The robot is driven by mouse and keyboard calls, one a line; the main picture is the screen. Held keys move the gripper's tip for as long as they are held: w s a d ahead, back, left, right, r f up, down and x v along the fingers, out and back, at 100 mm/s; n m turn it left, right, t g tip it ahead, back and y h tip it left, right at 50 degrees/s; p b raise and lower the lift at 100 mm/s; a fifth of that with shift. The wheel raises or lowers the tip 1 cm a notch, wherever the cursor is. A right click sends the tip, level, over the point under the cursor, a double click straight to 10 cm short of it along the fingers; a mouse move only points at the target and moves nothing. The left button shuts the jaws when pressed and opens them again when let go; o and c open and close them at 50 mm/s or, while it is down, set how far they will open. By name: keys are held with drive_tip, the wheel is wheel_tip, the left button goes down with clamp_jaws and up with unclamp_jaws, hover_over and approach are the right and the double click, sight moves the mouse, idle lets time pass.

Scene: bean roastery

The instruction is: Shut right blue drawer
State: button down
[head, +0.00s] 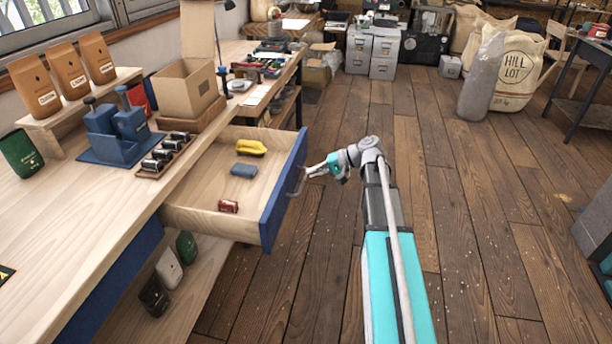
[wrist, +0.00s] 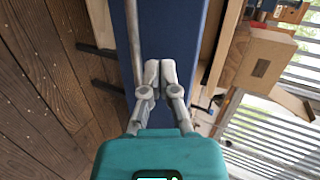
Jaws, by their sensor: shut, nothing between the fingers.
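The right blue drawer (head: 284,190) stands pulled out from the wooden counter. Its blue front also fills the middle of the wrist view (wrist: 185,25). A yellow item (head: 251,147), a grey-blue block (head: 244,170) and a small red item (head: 228,206) lie inside it. A grey bar handle (wrist: 133,35) runs along the front. My gripper (head: 307,173) is at the outer side of the drawer front, near the handle. In the wrist view my gripper's fingertips (wrist: 160,66) are together and empty, beside the handle and over the blue front. I cannot tell whether they touch it.
Another blue drawer front (head: 108,285) sits flush, nearer on the counter. The counter holds an open cardboard box (head: 187,92), a blue stand (head: 115,132) and coffee bags (head: 66,70). A lower shelf (head: 185,290) holds several bags. The wooden floor (head: 455,200) to the right is clear.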

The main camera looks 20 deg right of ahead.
sight(300, 162)
drive_tip(key=w+d+f+m+t+y+b, duration=0.1)
drive_tip(key=w+d+f+t+y+b, duration=0.1)
drive_tip(key=d+b, duration=0.4)
drive_tip(key=w+d+f+t+y+b, duration=0.1)
drive_tip(key=w+d+f+t+b, duration=0.1)
drive_tip(key=d+b, duration=0.4)
drive_tip(key=shift+w+d+f+m+y+b, duration=0.3)
drive_tip(key=shift+w+d+f+m+y, duration=0.15)
drive_tip(key=shift+d+f, duration=0.25)
drive_tip(key=shift+a, duration=0.2)
drive_tip(key=x, duration=1.4)
drive_tip(key=shift+w+d, duration=0.1)
drive_tip(key=shift+w, duration=0.05)
drive_tip(key=shift+w, duration=0.1)
